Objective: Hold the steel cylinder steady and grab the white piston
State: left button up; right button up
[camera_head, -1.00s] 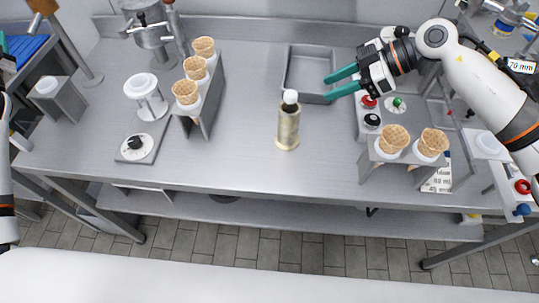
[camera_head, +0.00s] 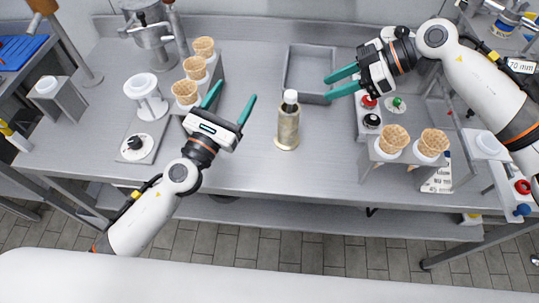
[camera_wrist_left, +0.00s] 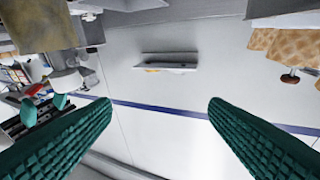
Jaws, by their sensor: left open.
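The metal cylinder (camera_head: 287,128), pale gold in this light, stands upright on the steel table near its middle. The white piston (camera_head: 290,97) sticks out of its top as a rounded knob. My left gripper (camera_head: 232,95) is open and empty, to the left of the cylinder and apart from it, its green fingers pointing toward the back. In the left wrist view its fingers (camera_wrist_left: 160,102) are spread with nothing between them. My right gripper (camera_head: 328,88) is open and empty, to the right of the piston, its fingers pointing left.
A rack with several waffle cones (camera_head: 196,68) stands just beyond my left gripper. A white stand (camera_head: 141,87) is left of it. An empty grey tray (camera_head: 304,58) lies behind the cylinder. Another cone holder (camera_head: 413,160) stands at right. The table around the cylinder is clear.

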aim_at(291, 122)
pick_arm(q)
jog(key=s+d+f, duration=0.2)
jog(key=f, duration=0.1)
jog(key=s+d+f+g, duration=0.1)
jog(key=s+d+f, duration=0.1)
jog(key=d+f, duration=0.1)
jog(key=s+d+f+n+g+y, duration=0.1)
jog(key=s+d+f, duration=0.1)
jog(key=f, duration=0.3)
jog(key=shift+s+d, duration=0.2)
jog(key=shift+d, duration=0.5)
jog(key=shift+d+f, duration=0.2)
jog(key=shift+d, duration=0.05)
jog(key=x, duration=1.1)
jog(key=shift+w+f, duration=0.2)
jog(key=shift+w, duration=0.15)
jog(key=shift+c, duration=0.6)
grip_shut()
